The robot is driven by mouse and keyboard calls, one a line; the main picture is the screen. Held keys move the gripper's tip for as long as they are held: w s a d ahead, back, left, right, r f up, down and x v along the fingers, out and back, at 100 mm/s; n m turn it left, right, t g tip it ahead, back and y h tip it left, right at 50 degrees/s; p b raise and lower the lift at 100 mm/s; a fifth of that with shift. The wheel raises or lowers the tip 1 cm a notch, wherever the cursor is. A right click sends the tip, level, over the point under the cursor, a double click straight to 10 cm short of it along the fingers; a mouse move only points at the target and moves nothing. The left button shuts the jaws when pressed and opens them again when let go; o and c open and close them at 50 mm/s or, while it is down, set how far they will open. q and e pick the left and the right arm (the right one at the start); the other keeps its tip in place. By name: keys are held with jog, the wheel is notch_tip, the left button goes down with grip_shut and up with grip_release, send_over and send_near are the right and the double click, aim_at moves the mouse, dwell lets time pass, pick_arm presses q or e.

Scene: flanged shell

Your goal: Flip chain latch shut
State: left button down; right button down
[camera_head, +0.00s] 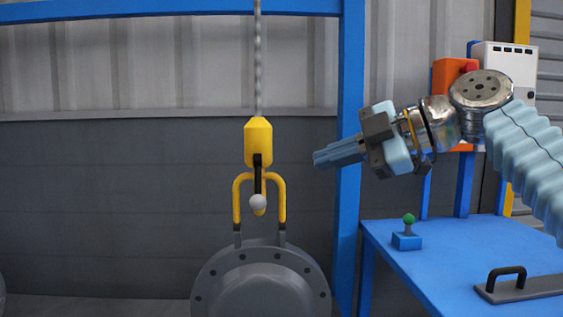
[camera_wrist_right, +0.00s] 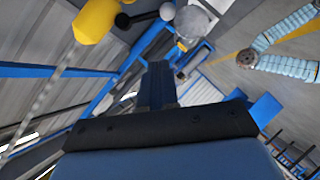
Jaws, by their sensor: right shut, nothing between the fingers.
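A yellow hook block (camera_head: 258,142) hangs from a chain (camera_head: 258,60); it also shows at the top left of the right wrist view (camera_wrist_right: 95,20). A black latch lever (camera_head: 257,180) with a pale grey ball knob (camera_head: 258,202) points down from the block, in front of the yellow shackle (camera_head: 280,195). The shackle joins the grey flanged shell (camera_head: 262,285) below. My right gripper (camera_head: 318,158) is shut and empty, pointing left, to the right of the block and apart from it in the picture. Its fingers also show in the right wrist view (camera_wrist_right: 157,70). My left gripper is not visible.
A blue post (camera_head: 348,225) stands behind, between the shell and a blue table (camera_head: 460,255). On the table are a small blue box with a green knob (camera_head: 409,220) and a plate with a black handle (camera_head: 507,275). An orange-and-white control box (camera_head: 510,65) stands behind my right arm.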

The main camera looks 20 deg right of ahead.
jog(key=p, duration=0.1)
send_near(258, 186)
jog(key=shift+s+a+x, duration=0.3)
jog(key=shift+x, duration=2.95)
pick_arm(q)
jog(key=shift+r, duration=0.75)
pick_arm(e)
jog(key=shift+r, duration=0.1)
